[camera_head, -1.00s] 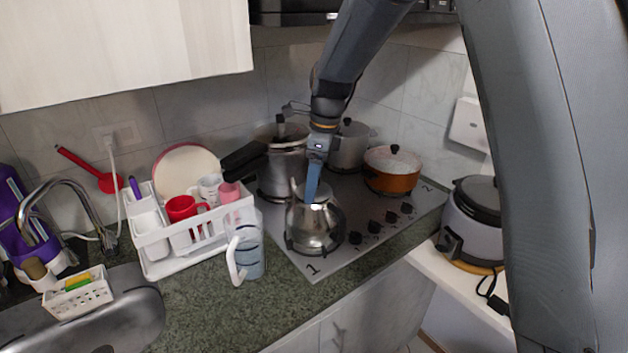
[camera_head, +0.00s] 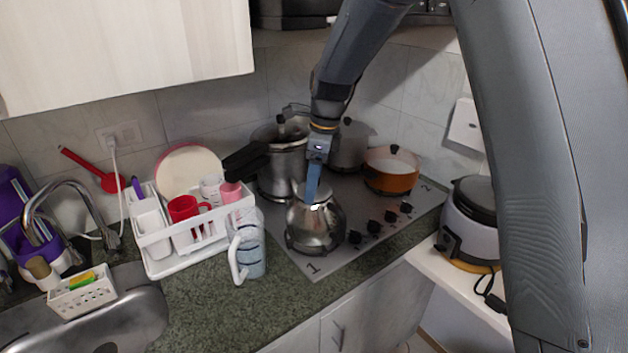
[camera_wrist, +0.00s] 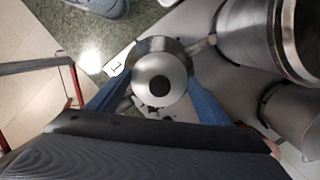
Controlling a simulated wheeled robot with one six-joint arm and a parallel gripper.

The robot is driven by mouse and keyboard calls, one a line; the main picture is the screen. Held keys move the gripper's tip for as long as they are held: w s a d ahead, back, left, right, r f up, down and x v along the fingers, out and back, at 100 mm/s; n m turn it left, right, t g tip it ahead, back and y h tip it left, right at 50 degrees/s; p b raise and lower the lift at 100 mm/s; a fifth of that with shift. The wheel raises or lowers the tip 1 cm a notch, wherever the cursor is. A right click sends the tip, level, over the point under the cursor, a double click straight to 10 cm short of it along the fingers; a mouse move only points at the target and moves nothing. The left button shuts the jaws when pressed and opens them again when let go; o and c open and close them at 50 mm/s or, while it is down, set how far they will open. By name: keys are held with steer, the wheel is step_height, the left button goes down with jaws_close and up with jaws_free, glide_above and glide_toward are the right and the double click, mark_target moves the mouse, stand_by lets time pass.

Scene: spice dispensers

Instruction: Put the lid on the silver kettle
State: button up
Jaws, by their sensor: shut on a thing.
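The silver kettle (camera_head: 315,228) stands upright on the front left burner of the hob. In the wrist view part of its body (camera_wrist: 157,46) shows behind the lid, with the spout towards the right. The round silver lid (camera_wrist: 160,72) with a dark knob is between the two blue fingers of my gripper (camera_wrist: 160,84). In the head view my gripper (camera_head: 312,194) points down at the kettle's top, shut on the lid. The lid is over the kettle's mouth; whether it is fully seated I cannot tell, as the fingers hide the contact.
A pressure cooker (camera_head: 285,165) stands close behind the kettle, with a grey pot (camera_head: 347,150) and an orange pan (camera_head: 391,172) farther right. A clear jug (camera_head: 250,250) and a white dish rack (camera_head: 165,263) stand to the left. A rice cooker (camera_head: 470,235) is at right.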

steer(key=shift+f, duration=0.45)
stand_by(0.3)
steer(key=o, duration=1.3)
steer(key=shift+r, duration=0.15)
